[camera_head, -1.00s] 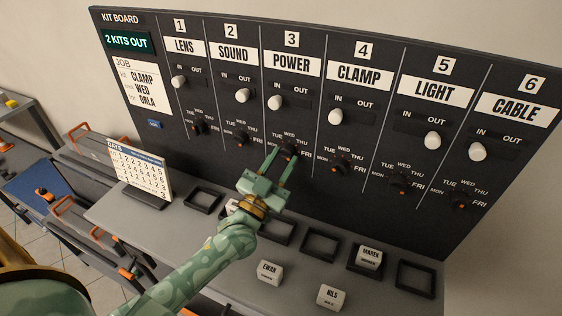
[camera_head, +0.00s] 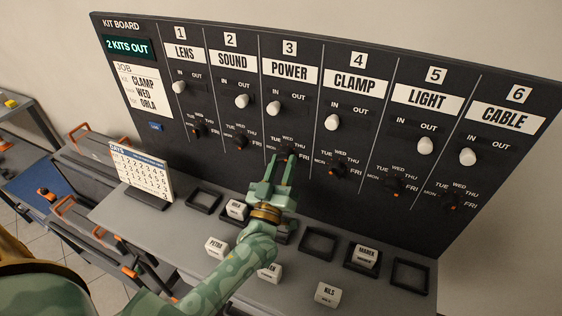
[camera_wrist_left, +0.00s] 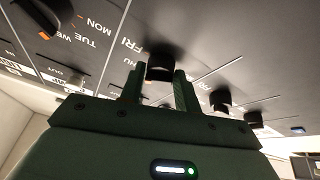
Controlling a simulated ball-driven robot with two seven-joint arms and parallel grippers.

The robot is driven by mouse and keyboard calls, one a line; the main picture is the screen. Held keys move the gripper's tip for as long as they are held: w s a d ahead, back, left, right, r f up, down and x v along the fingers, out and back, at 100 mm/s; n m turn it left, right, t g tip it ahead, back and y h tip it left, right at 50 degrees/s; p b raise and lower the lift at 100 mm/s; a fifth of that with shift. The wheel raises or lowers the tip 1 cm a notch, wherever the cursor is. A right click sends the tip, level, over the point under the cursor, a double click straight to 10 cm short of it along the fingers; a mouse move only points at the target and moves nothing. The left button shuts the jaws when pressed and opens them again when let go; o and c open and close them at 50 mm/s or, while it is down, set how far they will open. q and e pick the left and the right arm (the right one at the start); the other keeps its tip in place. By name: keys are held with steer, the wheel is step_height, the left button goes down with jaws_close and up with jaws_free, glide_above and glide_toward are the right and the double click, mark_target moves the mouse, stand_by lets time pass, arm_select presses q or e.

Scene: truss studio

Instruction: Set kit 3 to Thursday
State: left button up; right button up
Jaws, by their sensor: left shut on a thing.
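The kit board (camera_head: 350,35) stands upright at the back. Kit 3 is the POWER column (camera_head: 290,75), with its white IN/OUT knob (camera_head: 274,108) on the IN side. Below is kit 3's black day dial (camera_head: 288,153), ringed by MON to FRI labels. My left gripper (camera_head: 281,160) is shut on this dial; the fingers hide part of it, and I cannot read its pointer. In the left wrist view a dark round dial (camera_wrist_left: 160,67) sits between my two fingers, close to the board face. My right gripper is not in view.
Neighbouring day dials of SOUND (camera_head: 241,141) and CLAMP (camera_head: 337,170) flank the gripper. Below lies a grey desk with square trays (camera_head: 318,243) and name blocks, such as NILS (camera_head: 328,294). A calendar (camera_head: 140,172) stands at left. A job card (camera_head: 141,88) reads CLAMP, WED, ORLA.

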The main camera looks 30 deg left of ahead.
arm_select(q)
steer(key=shift+r+n+g+y+p, duration=0.1)
steer(key=shift+n+g+y+p, duration=0.25)
steer(key=shift+n, duration=0.55)
steer(key=shift+n+g+y+p, duration=0.1)
steer(key=shift+n+y+p, duration=0.1)
steer(key=shift+n+y, duration=0.55)
steer(key=shift+n, duration=0.35)
steer(key=o, duration=0.9)
steer(key=shift+o, duration=0.2)
steer(key=b+v, duration=0.3)
steer(key=v, duration=1.3)
steer(key=shift+s, duration=0.2)
